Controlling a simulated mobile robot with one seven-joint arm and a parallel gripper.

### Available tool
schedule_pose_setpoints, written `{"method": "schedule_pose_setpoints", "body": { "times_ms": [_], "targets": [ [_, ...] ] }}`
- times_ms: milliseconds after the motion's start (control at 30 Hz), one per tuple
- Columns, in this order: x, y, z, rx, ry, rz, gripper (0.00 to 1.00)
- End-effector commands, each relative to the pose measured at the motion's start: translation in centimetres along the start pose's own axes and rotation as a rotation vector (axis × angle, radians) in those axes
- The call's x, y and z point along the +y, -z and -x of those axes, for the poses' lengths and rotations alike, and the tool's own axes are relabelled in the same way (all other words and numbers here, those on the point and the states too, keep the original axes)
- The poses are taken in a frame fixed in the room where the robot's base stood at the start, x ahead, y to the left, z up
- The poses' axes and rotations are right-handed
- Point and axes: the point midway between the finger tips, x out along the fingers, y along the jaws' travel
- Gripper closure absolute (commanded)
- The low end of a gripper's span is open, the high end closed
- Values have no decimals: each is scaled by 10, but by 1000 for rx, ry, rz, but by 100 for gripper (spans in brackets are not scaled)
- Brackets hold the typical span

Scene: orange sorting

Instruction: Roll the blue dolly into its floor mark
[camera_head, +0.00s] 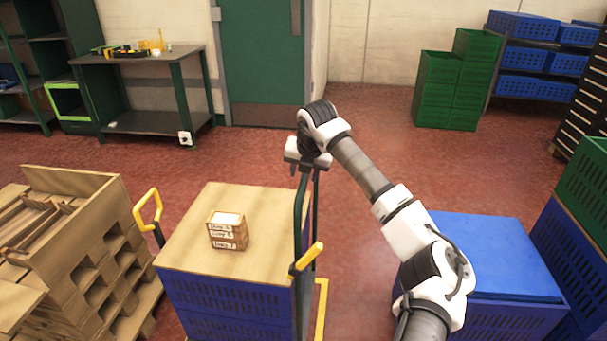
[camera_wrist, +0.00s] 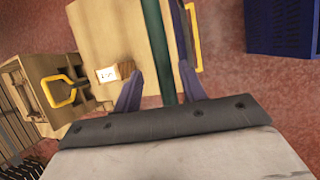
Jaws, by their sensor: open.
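Blue slatted crates (camera_head: 225,300) with a wooden top (camera_head: 195,240) stand at lower centre in the head view, and appear to be the dolly's load. A green upright handle frame (camera_head: 300,225) with a yellow grip (camera_head: 308,257) rises at their right side. My gripper (camera_head: 306,168) is over the top of this frame. In the wrist view my gripper (camera_wrist: 160,78) is open, with a green bar (camera_wrist: 157,45) between its two fingers. Whether either finger touches the bar is unclear. A yellow strip (camera_head: 321,310) lies low beside the frame; I cannot tell if it is a floor mark.
A small labelled box (camera_head: 228,232) sits on the wooden top. Wooden pallets and boards (camera_head: 75,225) stand close at left. A blue-lidded crate (camera_head: 500,255) stands at right, under my arm. The red floor (camera_head: 260,155) beyond is open, up to the green door (camera_head: 262,55).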

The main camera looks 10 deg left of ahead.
Motion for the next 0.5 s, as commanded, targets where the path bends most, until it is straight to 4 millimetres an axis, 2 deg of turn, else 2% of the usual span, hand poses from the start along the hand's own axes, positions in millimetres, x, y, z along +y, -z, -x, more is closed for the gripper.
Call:
{"method": "schedule_pose_setpoints", "body": {
  "times_ms": [500],
  "targets": [
    [0, 0, 106, -4, 1, 2, 59]
  ]
}}
